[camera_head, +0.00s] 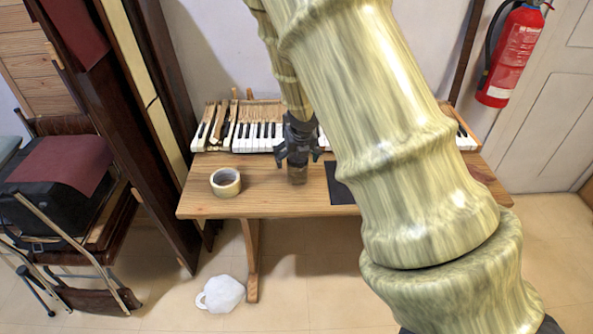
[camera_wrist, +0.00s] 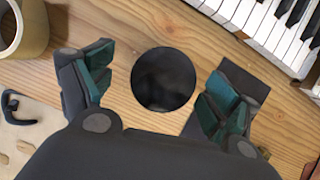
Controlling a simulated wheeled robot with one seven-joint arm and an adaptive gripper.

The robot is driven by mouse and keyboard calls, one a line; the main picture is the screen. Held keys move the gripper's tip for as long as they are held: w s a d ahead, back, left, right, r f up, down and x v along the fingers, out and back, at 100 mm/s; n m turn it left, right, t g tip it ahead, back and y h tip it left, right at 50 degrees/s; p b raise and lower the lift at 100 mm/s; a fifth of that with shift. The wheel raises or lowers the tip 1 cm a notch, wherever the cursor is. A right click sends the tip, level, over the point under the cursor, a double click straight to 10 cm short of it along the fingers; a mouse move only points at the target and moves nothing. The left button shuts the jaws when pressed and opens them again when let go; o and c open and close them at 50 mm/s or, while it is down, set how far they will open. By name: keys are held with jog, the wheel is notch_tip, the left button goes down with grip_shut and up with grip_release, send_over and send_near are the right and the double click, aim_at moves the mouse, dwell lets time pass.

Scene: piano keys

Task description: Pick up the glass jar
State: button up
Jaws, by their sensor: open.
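The glass jar (camera_head: 297,174) appears as a small brownish upright shape on the wooden table, directly below my gripper (camera_head: 298,157). In the wrist view the jar (camera_wrist: 163,79) is seen from above as a dark round disc. It lies between the two spread fingers of my gripper (camera_wrist: 157,88), with a gap on each side. My gripper is open and points down. From these views I cannot tell exactly how far the fingertips reach down the jar's sides.
A tape roll (camera_head: 225,182) lies left of the jar on the wooden table (camera_head: 265,200). A dark flat piece (camera_head: 340,184) lies to the right. A row of piano keys (camera_head: 255,136) runs along the back. A white item (camera_head: 221,294) is on the floor. My arm hides the table's right part.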

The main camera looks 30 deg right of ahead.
jog(key=shift+w+d+f, duration=0.1)
jog(key=shift+f, duration=0.5)
jog(key=shift+x, duration=2.1)
jog(key=shift+d, duration=0.1)
jog(key=c, duration=1.4)
